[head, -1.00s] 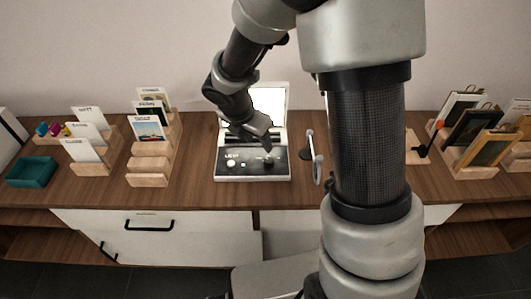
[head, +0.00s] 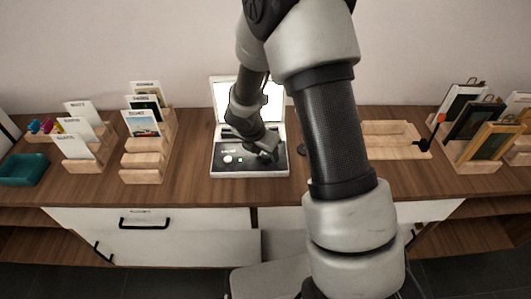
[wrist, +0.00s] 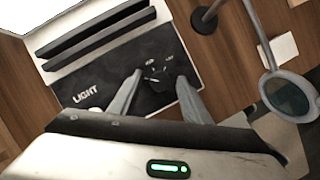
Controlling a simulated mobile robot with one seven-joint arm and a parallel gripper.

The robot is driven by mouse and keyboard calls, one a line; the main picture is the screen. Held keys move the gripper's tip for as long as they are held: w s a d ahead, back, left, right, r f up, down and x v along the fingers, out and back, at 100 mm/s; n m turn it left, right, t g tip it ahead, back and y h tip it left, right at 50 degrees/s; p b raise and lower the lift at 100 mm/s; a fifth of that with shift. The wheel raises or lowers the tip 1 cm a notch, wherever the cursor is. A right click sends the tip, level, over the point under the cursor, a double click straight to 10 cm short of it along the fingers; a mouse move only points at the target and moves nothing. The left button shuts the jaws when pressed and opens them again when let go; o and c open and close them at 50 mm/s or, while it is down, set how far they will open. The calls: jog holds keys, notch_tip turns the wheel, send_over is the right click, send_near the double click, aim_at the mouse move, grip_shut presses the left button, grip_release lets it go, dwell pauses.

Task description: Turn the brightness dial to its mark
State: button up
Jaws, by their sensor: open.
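The light box (head: 221,171) stands open on the wooden cabinet top, with a bright upright panel (head: 228,91) behind its black control face. In the wrist view its control face (wrist: 75,72) carries the word LIGHT. A dark round dial (wrist: 155,74) with small pale marks around it sits toward its right end. My gripper (head: 266,158) is over the right part of the control face. In the wrist view my gripper (wrist: 159,77) is open, with one fingertip on each side of the dial. I cannot tell whether they touch it. The dial's pointer is too small to read.
A magnifier (wrist: 288,97) on a stand is close to the right of the light box. Wooden card racks (head: 148,164) and a teal tray (head: 24,169) are at the left. Framed pictures (head: 473,128) stand in a rack at the right.

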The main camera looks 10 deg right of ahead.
jog(key=shift+c, duration=0.4)
jog(key=c, duration=0.9)
jog(key=shift+c, duration=0.2)
jog(key=shift+m, duration=0.3)
jog(key=m, duration=0.2)
jog(key=m+g+p, duration=0.1)
jog(key=shift+w+a+m+g+h, duration=0.1)
jog(key=shift+m+g+h, duration=0.2)
jog(key=shift+m, duration=0.1)
jog(key=m+g, duration=0.1)
jog(key=m, duration=0.1)
jog(key=m+g+p, duration=0.1)
jog(key=m, duration=0.2)
jog(key=shift+w, duration=0.2)
jog(key=m+g, duration=0.1)
jog(key=m, duration=0.2)
jog(key=m+g, duration=0.1)
jog(key=m, duration=0.1)
jog(key=shift+w+m, duration=0.15)
jog(key=shift+m, duration=0.25)
jog(key=shift+w+m+g+y+b, duration=0.1)
jog(key=shift+m+g+y+b, duration=0.4)
jog(key=shift+m, duration=1.8)
jog(key=shift+y, duration=0.3)
